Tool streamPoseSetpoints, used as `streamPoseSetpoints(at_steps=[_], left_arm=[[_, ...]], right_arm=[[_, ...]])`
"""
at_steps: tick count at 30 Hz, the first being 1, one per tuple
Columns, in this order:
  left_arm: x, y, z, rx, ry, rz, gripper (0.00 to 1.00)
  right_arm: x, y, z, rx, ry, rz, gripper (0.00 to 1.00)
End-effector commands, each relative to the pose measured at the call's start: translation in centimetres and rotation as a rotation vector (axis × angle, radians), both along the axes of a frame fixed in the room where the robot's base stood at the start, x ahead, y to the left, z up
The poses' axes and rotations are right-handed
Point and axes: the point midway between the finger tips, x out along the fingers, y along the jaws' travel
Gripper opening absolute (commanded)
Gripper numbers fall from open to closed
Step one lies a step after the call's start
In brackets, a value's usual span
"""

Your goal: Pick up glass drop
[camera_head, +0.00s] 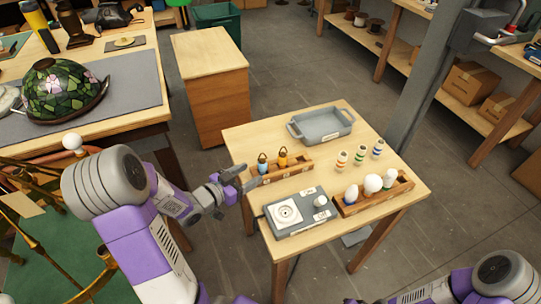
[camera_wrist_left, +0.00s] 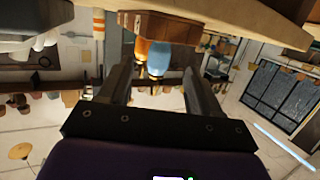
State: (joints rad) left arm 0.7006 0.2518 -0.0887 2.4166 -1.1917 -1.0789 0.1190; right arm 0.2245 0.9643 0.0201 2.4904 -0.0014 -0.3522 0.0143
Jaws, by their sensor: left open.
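Two small glass drops with dark caps stand upright in a wooden rack (camera_head: 290,173) on the small table: a blue glass drop (camera_head: 262,165) and an amber glass drop (camera_head: 283,160). My left gripper (camera_head: 247,177) is open at the left end of the rack, close to the blue drop. In the left wrist view the scene appears upside down. There the blue drop (camera_wrist_left: 158,60) shows ahead between the open fingers (camera_wrist_left: 157,78), and the amber drop (camera_wrist_left: 130,50) is beside it. Nothing is visibly gripped. My right gripper is out of the head view; only part of that arm shows.
The small table also holds a grey tray (camera_head: 324,133), a grey tester box (camera_head: 311,222), a wooden rack of bulbs (camera_head: 405,186) and several striped pieces (camera_head: 359,156). A grey post (camera_head: 425,100) stands behind its right side. A stained-glass shade (camera_head: 52,88) sits on the left bench.

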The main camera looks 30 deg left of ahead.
Motion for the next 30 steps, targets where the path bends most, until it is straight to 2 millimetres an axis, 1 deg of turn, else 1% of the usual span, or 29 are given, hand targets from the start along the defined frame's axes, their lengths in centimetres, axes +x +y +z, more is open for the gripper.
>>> streamPoseSetpoints(at_steps=[8, 12, 15, 18, 23, 24, 26, 30], left_arm=[[3.1, -1.1, -0.9, -0.001, -0.001, -0.004, 0.63], [5.2, -1.7, -1.4, -0.002, 0.001, -0.005, 0.63], [6.2, -2.0, -1.5, -0.002, 0.000, -0.003, 0.63], [6.6, -2.1, -1.6, -0.002, 0.002, -0.002, 0.63], [6.6, -2.1, -1.5, -0.002, 0.002, 0.000, 0.63], [6.6, -2.1, -1.5, -0.002, 0.002, 0.000, 0.62], [6.6, -2.1, -1.5, -0.002, 0.002, 0.000, 0.53], [6.6, -2.1, -1.5, -0.002, 0.002, 0.000, 0.31]], right_arm=[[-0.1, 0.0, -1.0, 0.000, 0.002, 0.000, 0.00], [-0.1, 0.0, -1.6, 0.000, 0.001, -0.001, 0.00], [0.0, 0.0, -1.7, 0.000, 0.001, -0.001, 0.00], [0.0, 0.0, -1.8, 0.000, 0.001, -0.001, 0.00], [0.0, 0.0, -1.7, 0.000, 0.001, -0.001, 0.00], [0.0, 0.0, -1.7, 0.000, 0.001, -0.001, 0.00], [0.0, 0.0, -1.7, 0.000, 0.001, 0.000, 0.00], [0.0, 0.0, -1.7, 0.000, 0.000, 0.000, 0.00]])
